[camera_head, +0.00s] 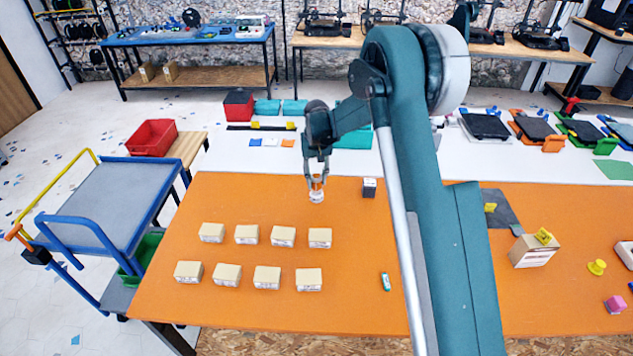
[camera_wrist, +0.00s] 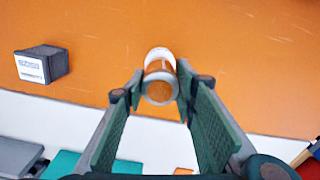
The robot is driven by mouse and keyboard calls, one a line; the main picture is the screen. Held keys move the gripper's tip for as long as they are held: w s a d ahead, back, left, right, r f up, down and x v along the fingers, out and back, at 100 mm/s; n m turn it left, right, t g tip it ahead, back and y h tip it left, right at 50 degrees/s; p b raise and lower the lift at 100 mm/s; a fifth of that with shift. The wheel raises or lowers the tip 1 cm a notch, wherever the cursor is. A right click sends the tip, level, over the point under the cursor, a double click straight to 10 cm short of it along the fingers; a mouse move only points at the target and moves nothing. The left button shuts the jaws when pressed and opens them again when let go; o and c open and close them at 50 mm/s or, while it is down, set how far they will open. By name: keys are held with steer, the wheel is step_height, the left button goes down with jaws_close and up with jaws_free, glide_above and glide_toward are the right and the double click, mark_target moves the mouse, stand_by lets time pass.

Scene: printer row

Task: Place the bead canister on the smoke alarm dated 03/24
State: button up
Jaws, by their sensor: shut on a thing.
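My gripper (camera_head: 316,178) is shut on the bead canister (camera_head: 317,196), a small white cylinder with an orange band, over the far part of the orange table. In the wrist view the canister (camera_wrist: 160,80) sits between the fingertips of my gripper (camera_wrist: 158,92), its orange end facing the camera. I cannot tell whether it touches the table. Several beige box-shaped smoke alarms stand in two rows nearer the front, such as one in the back row (camera_head: 320,238) and one in the front row (camera_head: 309,280). Their front print is too small to read.
A dark cube (camera_head: 369,187) stands right of the canister; it also shows in the wrist view (camera_wrist: 43,64). A teal object (camera_head: 385,282) lies right of the alarms. A cardboard box (camera_head: 533,251) stands at the right. The table (camera_head: 250,310) is clear around the rows.

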mark_target(317, 176)
steer(key=shift+f, duration=0.6)
steer(key=shift+f, duration=0.2)
steer(key=o, duration=0.9)
steer(key=shift+r, duration=0.1)
step_height(317, 176, up, 12)
steer(key=shift+r, duration=0.1)
stand_by(0.5)
